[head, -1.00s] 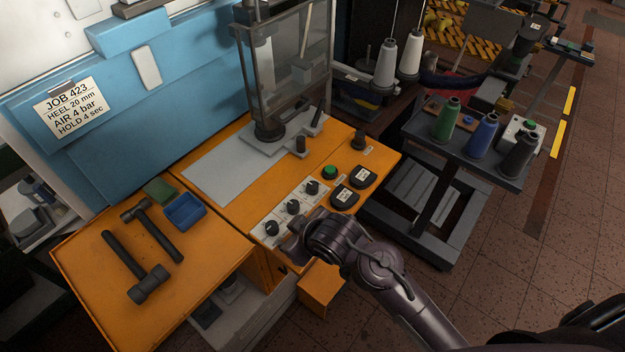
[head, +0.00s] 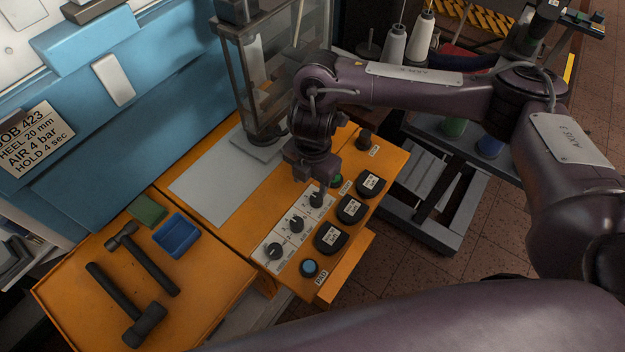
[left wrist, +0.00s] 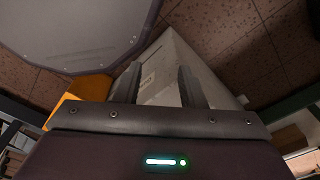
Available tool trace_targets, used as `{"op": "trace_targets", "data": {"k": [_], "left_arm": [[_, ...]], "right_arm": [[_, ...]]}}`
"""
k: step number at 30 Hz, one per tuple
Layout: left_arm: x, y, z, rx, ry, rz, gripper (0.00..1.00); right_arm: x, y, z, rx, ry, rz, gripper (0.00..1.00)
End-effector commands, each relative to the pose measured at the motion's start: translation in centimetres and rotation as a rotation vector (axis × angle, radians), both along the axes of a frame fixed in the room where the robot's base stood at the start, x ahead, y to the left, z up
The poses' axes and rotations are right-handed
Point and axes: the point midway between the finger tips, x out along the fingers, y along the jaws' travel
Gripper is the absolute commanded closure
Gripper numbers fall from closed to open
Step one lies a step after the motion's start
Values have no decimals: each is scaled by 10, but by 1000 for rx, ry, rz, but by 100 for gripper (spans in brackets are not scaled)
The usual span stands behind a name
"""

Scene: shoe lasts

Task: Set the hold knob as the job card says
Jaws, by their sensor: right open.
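The job card (head: 36,138) on the blue machine side reads JOB 423, HEEL 20 mm, AIR 4 bar, HOLD 4 sec. Three black knobs sit in a row on a pale panel: a near one (head: 275,250), a middle one (head: 296,224) and a far one (head: 316,199). Their labels and dial marks are too small to read, so I cannot tell which is hold. My right gripper (head: 311,178) is open, pointing down just above and behind the far knob; its fingertips are hard to make out. My left gripper (left wrist: 157,88) shows only in the left wrist view, fingers apart, nothing between them.
Several black pads (head: 331,238) line the panel's right side. A green button (head: 337,180) is close to my right gripper, and a blue button (head: 309,267) is at the near end. Hammers (head: 140,325) and a blue tray (head: 177,236) lie on the left bench. A guarded press stands behind.

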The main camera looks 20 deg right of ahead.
Motion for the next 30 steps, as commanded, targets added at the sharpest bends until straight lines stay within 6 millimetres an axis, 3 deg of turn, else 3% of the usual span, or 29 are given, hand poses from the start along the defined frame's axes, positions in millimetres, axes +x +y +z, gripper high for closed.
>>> {"op": "trace_targets", "data": {"k": [1,5,18,30], "left_arm": [[-2,0,0,1,4,0,64],[-4,0,-3,0,6,0,64],[-9,1,-19,1,14,0,64],[-3,0,-19,0,4,-1,64]], "right_arm": [[2,-10,3,-24,6,-7,48],[2,-18,-4,-41,17,-14,48],[1,-16,-67,-38,16,-13,48],[2,-16,-73,-39,13,-12,48]]}}
